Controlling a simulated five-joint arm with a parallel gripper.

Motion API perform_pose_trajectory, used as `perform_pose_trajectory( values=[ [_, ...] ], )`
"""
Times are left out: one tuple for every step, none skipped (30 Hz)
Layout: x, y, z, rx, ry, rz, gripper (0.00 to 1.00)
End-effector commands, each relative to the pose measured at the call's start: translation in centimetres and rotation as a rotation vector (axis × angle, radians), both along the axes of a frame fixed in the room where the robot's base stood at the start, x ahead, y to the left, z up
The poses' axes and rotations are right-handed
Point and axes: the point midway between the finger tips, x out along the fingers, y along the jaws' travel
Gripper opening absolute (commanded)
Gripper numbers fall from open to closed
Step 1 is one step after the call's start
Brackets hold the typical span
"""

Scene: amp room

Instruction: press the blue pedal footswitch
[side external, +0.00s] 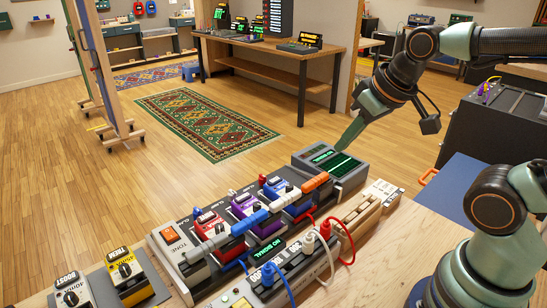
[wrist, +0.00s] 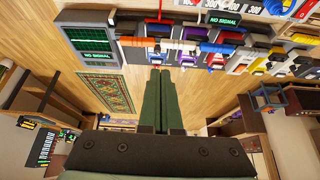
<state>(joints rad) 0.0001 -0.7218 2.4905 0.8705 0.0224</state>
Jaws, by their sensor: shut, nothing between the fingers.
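The blue pedal (side external: 291,195) sits in the row on the pedal board in the side external view, between the purple pedal (side external: 243,207) and the green-screened box (side external: 330,160). Cable plugs partly cover it, and its footswitch is hard to make out. My gripper (side external: 343,147) is shut and empty, pointing down at the far side of the green-screened box, apart from the blue pedal. In the wrist view my shut fingers (wrist: 156,74) end below the row, with the green-screened box (wrist: 90,40) to their left. The pedals there are small and crowded.
An orange plug (side external: 315,182) and a light-blue plug (side external: 250,223) stick out in front. A power strip (side external: 262,280) with cables lies nearer. Open floor with a green rug (side external: 205,120) lies beyond.

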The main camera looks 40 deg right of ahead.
Motion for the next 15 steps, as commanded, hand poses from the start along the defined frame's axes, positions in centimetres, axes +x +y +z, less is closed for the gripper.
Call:
perform_pose_trajectory(
  values=[
    [0.6,0.0,-0.1,0.009,-0.003,-0.017,0.00],
    [1.1,0.0,-0.2,0.016,-0.009,-0.029,0.00],
    [1.8,0.0,-0.3,0.028,-0.017,-0.051,0.00],
    [2.4,0.0,-0.4,0.037,-0.025,-0.067,0.00],
    [3.1,-0.1,-0.5,0.049,-0.034,-0.087,0.00],
    [4.1,-0.1,-0.8,0.065,-0.046,-0.115,0.00],
    [4.9,-0.1,-0.9,0.078,-0.057,-0.136,0.00],
    [5.7,-0.1,-1.1,0.092,-0.068,-0.157,0.00],
    [6.7,-0.1,-1.4,0.110,-0.081,-0.186,0.00],
    [7.4,-0.1,-1.6,0.123,-0.092,-0.206,0.00],
    [8.2,-0.1,-1.8,0.138,-0.102,-0.227,0.00],
    [9.1,-0.2,-2.2,0.157,-0.116,-0.255,0.00],
    [9.9,-0.2,-2.4,0.172,-0.126,-0.275,0.00],
    [10.6,-0.2,-2.7,0.187,-0.137,-0.297,0.00],
    [11.5,-0.2,-3.1,0.207,-0.152,-0.323,0.00]
  ],
)
